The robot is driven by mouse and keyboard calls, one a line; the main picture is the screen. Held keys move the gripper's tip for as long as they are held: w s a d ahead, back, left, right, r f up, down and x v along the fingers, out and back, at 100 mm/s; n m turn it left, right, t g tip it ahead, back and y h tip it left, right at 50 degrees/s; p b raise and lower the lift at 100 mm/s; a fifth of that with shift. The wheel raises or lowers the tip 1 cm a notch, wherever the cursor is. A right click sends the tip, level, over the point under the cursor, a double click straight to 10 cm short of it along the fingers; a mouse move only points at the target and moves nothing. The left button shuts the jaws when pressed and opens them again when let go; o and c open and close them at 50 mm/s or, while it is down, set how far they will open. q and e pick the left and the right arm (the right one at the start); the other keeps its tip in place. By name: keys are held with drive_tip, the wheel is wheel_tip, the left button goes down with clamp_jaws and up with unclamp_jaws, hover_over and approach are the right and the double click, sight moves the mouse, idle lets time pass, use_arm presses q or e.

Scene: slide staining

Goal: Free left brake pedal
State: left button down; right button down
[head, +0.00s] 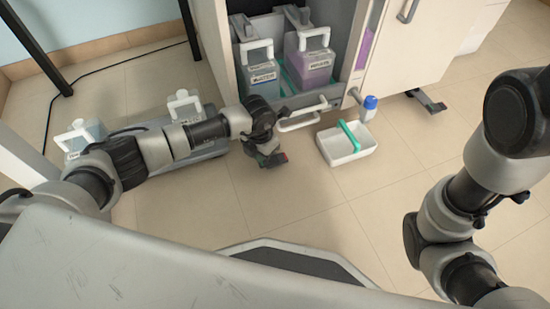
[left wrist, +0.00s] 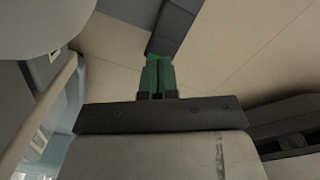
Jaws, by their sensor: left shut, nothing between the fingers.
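My left gripper (head: 272,158) is low over the floor in front of the cabinet's lower left corner, shut and empty. In the left wrist view its green fingertips (left wrist: 157,62) are together at the end of a dark grey bar (left wrist: 174,28). I cannot tell whether they touch it, or whether the bar is the left brake pedal. No left pedal can be made out in the head view, where my arm covers that corner. A dark foot or pedal (head: 427,100) sticks out under the cabinet's right side. My right gripper is not in view; only its arm shows at the right.
The white cabinet (head: 213,45) holds labelled jugs (head: 308,62). White-handled containers (head: 184,104) stand on a grey tray at left. Floor between gripper and base is clear.

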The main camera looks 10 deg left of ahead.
use_arm(q)
drive_tip(key=shift+s+a+f+b, duration=0.15)
drive_tip(key=shift+f+b, duration=0.2)
drive_tip(key=shift+f, duration=0.2)
idle(0.4)
drive_tip(key=shift+r+p, duration=0.85)
drive_tip(key=shift+p, duration=0.1)
wheel_tip(320, 180, up, 6)
drive_tip(key=p, duration=0.5)
drive_tip(key=shift+r+p, duration=0.25)
drive_tip(key=shift+p, duration=0.15)
